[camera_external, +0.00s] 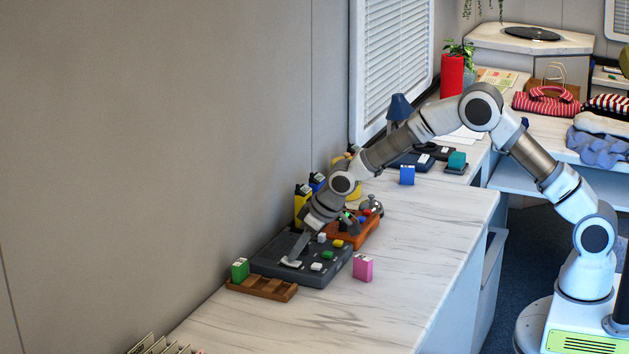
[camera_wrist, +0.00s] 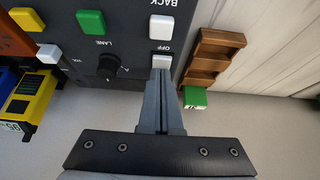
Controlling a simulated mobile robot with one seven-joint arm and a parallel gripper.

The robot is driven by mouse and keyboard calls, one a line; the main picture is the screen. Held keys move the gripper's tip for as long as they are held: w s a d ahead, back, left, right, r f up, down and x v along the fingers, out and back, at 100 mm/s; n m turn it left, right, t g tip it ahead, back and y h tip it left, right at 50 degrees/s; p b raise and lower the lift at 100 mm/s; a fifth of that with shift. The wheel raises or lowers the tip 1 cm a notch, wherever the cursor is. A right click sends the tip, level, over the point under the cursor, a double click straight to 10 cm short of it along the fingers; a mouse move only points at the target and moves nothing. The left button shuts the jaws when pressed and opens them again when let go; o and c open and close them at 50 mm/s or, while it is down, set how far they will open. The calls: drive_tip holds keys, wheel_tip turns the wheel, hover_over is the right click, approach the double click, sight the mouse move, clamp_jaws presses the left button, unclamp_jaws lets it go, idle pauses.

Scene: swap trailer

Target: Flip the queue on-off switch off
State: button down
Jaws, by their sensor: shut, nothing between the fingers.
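A dark grey control panel (camera_external: 327,277) lies on the marble counter against the wall. In the wrist view its face (camera_wrist: 125,38) carries white, green and yellow buttons, a black knob (camera_wrist: 108,64) and printed labels. A white switch (camera_wrist: 160,62) sits just below the label "OFF"; its lower part is hidden by my fingertips. My gripper (camera_wrist: 160,76) is shut and empty, with its tips at this switch; whether they touch it I cannot tell. In the external view my gripper (camera_external: 293,259) is low over the panel's left part. I cannot read a "queue" label.
A brown wooden tray (camera_external: 262,287) and a green box (camera_external: 240,270) stand left of the panel. A pink box (camera_external: 363,268) is to the right, an orange-brown tray (camera_external: 352,233) behind. Yellow and blue objects stand along the wall.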

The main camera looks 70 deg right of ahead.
drive_tip(key=shift+w+r, duration=0.2)
drive_tip(key=shift+w, duration=0.25)
drive_tip(key=shift+r, duration=0.2)
wheel_tip(320, 180, up, 4)
drive_tip(key=p, duration=0.3)
drive_tip(key=shift+w+r, duration=0.15)
drive_tip(key=s+r, duration=0.6)
drive_tip(key=shift+s+r, duration=0.3)
drive_tip(key=shift+r, duration=0.1)
drive_tip(key=shift+r, duration=0.1)
